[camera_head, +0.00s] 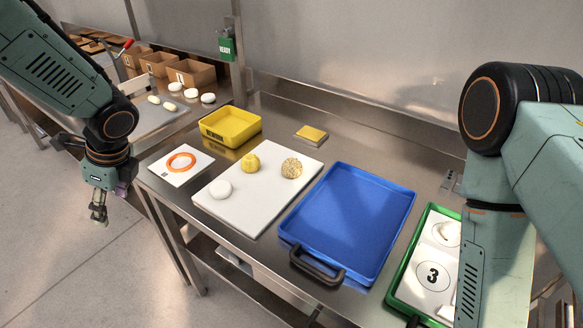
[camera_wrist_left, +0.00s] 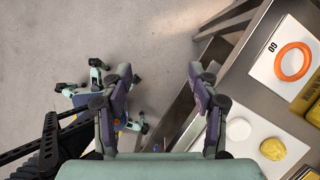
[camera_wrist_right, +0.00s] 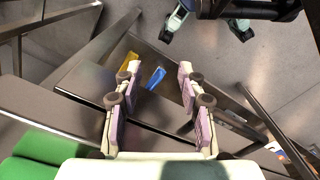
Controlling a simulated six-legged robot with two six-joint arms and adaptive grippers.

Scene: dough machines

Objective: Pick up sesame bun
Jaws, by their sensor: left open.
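The sesame bun (camera_head: 292,168) is round and tan with speckles. It lies on the back right part of a white board (camera_head: 246,212) on the steel table, to the right of a yellow bun (camera_head: 250,163) and a plain white bun (camera_head: 220,189). My left gripper (camera_head: 98,214) hangs off the table's left end, over the floor, well left of the sesame bun. It is open and empty in the left wrist view (camera_wrist_left: 160,84), where the sesame bun does not show. My right gripper (camera_wrist_right: 160,75) is open and empty in the right wrist view; the head view does not show its fingers.
A blue tray (camera_head: 352,222) with a dark handle lies right of the board. A green tray (camera_head: 397,285) is further right. A yellow bin (camera_head: 231,126), a ring-marked card (camera_head: 181,165) and a small yellow block (camera_head: 311,135) surround the board. A second table stands behind left.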

